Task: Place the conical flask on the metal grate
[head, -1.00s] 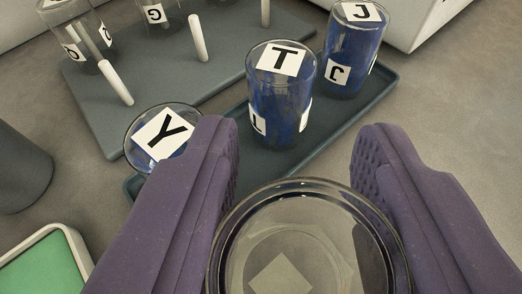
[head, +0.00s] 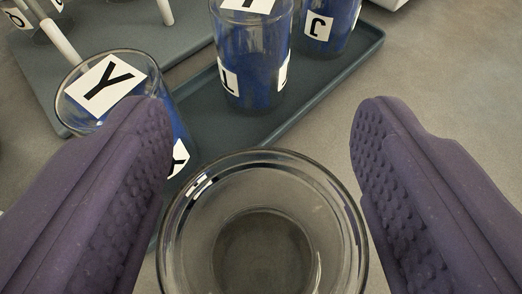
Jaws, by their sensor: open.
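A clear round glass vessel (head: 350,235) sits at the bottom middle of the head view, seen from above through its open rim. From this angle I cannot tell whether it is the conical flask. My gripper (head: 262,115) is open, with one purple finger on each side of the vessel. What the vessel stands on is hidden. No metal grate can be made out.
A dark tray (head: 325,75) holds blue glasses with letter labels: one marked Y (head: 105,85) close behind the left finger, one marked T (head: 252,60), and another (head: 330,20) at the top. A grey pegged board (head: 105,25) lies behind. Bare table (head: 450,90) is at right.

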